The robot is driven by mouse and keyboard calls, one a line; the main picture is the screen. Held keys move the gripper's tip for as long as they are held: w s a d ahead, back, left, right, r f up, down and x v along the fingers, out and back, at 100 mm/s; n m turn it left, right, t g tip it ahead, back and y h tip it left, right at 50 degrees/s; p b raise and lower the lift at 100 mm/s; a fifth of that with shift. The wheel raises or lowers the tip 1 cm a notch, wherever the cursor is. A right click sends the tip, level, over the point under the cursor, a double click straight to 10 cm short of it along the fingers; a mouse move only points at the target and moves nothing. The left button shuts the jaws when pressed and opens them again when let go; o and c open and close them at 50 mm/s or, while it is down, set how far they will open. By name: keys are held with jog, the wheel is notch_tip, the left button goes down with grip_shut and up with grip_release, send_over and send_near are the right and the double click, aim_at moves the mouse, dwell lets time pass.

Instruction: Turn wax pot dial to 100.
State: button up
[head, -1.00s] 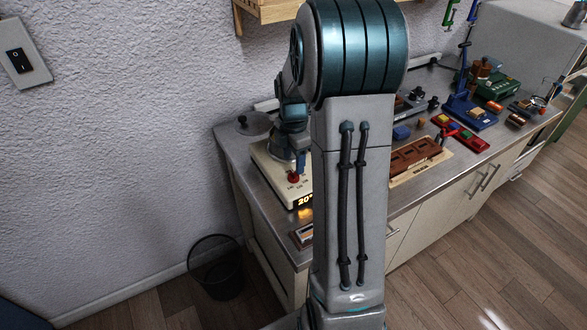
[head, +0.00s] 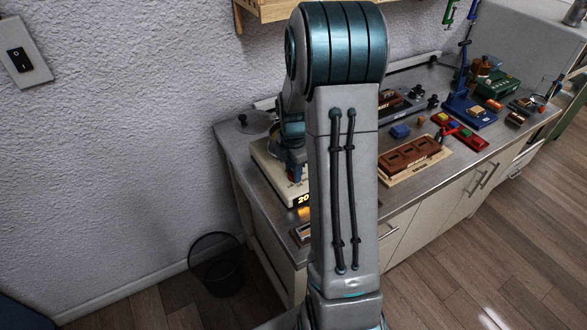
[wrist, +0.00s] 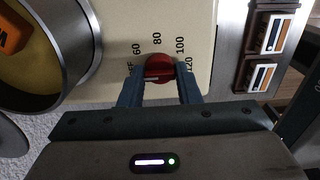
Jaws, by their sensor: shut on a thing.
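The wax pot (head: 265,160) is a cream box on the near left of the bench, and its lit display (head: 303,199) begins with "20". Its red dial (wrist: 158,63) shows in the wrist view, ringed by OFF, 60, 80, 100 and 120. A pale mark shows on the dial's lower left part, but I cannot tell exactly where it points. My gripper (wrist: 159,76) is shut on the dial, one finger on each side. In the head view my arm hides much of the pot, and the gripper largely covers the dial.
The round metal pot (wrist: 75,45) with yellow wax and an orange block stands left of the dial. Small framed boxes (wrist: 262,75) lie to the right. A brown mould tray (head: 415,158) and several tools fill the bench farther right. A black bin (head: 217,265) stands on the floor.

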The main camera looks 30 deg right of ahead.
jog(key=shift+m, duration=0.3)
jog(key=m+b, duration=0.2)
jog(key=m, duration=0.3)
jog(key=shift+b, duration=0.4)
jog(key=m+b, duration=0.1)
jog(key=m, duration=0.3)
jog(key=m+b, duration=0.1)
jog(key=m, duration=0.2)
jog(key=shift+m, duration=0.4)
jog(key=m, duration=0.3)
jog(key=shift+m+b, duration=0.3)
jog(key=shift+b, duration=0.05)
jog(key=m, duration=0.3)
jog(key=shift+m, duration=0.3)
jog(key=m, duration=0.6)
